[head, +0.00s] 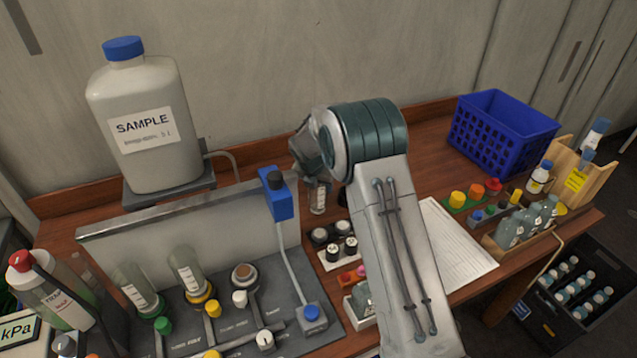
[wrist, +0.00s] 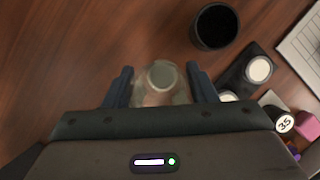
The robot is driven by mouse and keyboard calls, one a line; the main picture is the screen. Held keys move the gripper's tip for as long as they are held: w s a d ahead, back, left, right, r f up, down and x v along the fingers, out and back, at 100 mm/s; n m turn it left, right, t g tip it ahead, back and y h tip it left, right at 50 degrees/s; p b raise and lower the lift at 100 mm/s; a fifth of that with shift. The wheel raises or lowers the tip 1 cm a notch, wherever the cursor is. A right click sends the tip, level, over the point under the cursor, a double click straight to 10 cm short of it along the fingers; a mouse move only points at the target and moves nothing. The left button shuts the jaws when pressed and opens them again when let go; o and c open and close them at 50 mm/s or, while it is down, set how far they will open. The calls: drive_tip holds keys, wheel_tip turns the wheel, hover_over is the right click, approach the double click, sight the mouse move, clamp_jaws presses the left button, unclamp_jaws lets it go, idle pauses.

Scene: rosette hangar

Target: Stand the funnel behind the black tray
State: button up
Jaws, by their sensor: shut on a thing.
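My gripper (wrist: 161,88) is shut on a see-through piece, which I take to be the funnel (wrist: 161,76). It has a pale round end facing the wrist camera and a wider clear body. In the head view, a clear piece with a pale marked patch (head: 317,198) shows below my gripper (head: 312,178). A dark tray (wrist: 236,82) with white-capped pieces lies just right of the held piece in the wrist view. In the head view these small capped pieces stand in front of my gripper. Whether the held piece touches the table is unclear.
A black cup (wrist: 215,26) stands close to the held piece. A panel with jars and knobs (head: 210,310), bearing a blue switch box (head: 277,193), stands left. A blue crate (head: 502,135), a paper sheet (head: 455,245) and bottles are right. Bare wood lies behind my gripper.

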drive_tip(key=shift+f, duration=0.1)
drive_tip(key=o, duration=1.2)
